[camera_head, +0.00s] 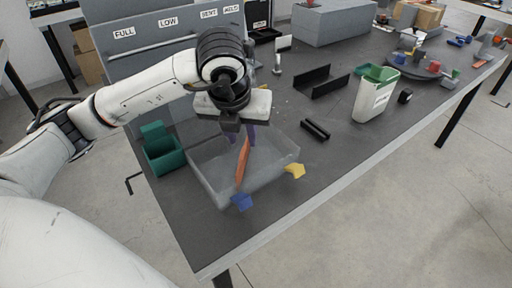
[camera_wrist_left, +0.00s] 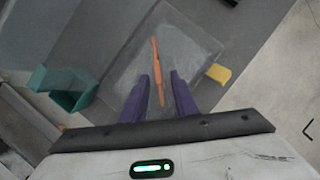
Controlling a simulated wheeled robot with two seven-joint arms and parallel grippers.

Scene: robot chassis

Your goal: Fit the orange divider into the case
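The case (camera_head: 205,180) is a clear, open-topped box near the table's front left edge. It also shows in the left wrist view (camera_wrist_left: 190,42). The orange divider (camera_head: 242,165) is a thin strip running lengthwise across the middle of the case. In the left wrist view the divider (camera_wrist_left: 155,55) runs between my fingertips. I cannot tell whether its ends sit in slots. My left gripper (camera_head: 241,138) is above the case, with its purple fingers apart on either side of the divider and gaps showing. My right gripper is not in view.
A blue piece (camera_head: 241,202) and a yellow piece (camera_head: 295,171) are at the case's near and right sides. A green bin (camera_head: 163,155) stands left of it. Black brackets (camera_head: 315,130) and a white-and-green container (camera_head: 374,97) stand to the right.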

